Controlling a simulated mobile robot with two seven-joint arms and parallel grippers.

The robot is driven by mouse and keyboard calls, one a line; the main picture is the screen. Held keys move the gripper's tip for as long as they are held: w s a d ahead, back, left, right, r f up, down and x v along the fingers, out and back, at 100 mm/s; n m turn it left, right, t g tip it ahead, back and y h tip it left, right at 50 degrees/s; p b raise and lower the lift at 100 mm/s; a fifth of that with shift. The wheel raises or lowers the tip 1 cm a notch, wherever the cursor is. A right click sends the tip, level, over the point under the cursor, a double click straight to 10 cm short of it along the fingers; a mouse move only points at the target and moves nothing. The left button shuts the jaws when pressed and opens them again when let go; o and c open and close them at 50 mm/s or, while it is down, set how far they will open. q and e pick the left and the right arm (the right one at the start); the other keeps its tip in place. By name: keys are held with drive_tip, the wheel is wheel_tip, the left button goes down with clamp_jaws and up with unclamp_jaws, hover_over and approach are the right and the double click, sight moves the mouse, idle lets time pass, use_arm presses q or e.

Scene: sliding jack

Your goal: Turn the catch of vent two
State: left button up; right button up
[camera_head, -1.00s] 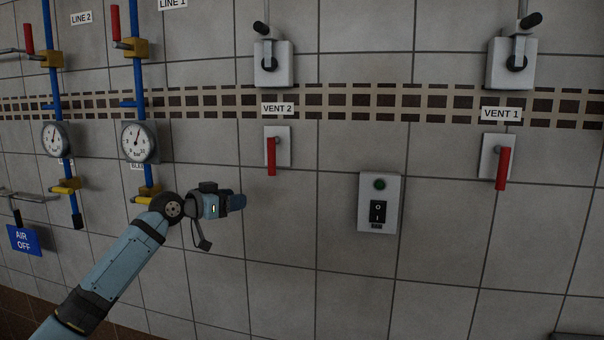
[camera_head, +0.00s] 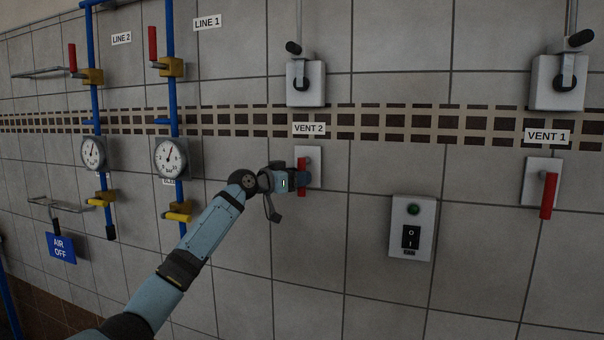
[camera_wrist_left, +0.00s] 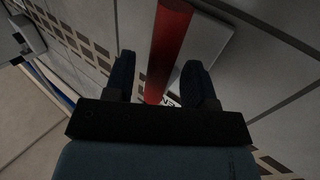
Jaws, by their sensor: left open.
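The catch of vent two is a red handle (camera_head: 302,176) on a small grey plate (camera_head: 315,168), below the VENT 2 label (camera_head: 309,128). The handle hangs straight down. My left gripper (camera_head: 298,181) is at the handle in the head view. In the left wrist view the red handle (camera_wrist_left: 167,50) passes between the two dark fingers of the left gripper (camera_wrist_left: 162,85). The fingers are open, with a gap on each side of the handle. My right gripper is not in view.
Above is vent two's grey box with a black-knobbed lever (camera_head: 305,82). To the right are a switch box (camera_head: 412,228) and vent one's red handle (camera_head: 549,195). Blue pipes with gauges (camera_head: 170,158) stand at the left. The wall below the gripper is clear.

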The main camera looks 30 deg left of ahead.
use_arm(q)
drive_tip(key=shift+x, duration=0.75)
clamp_jaws()
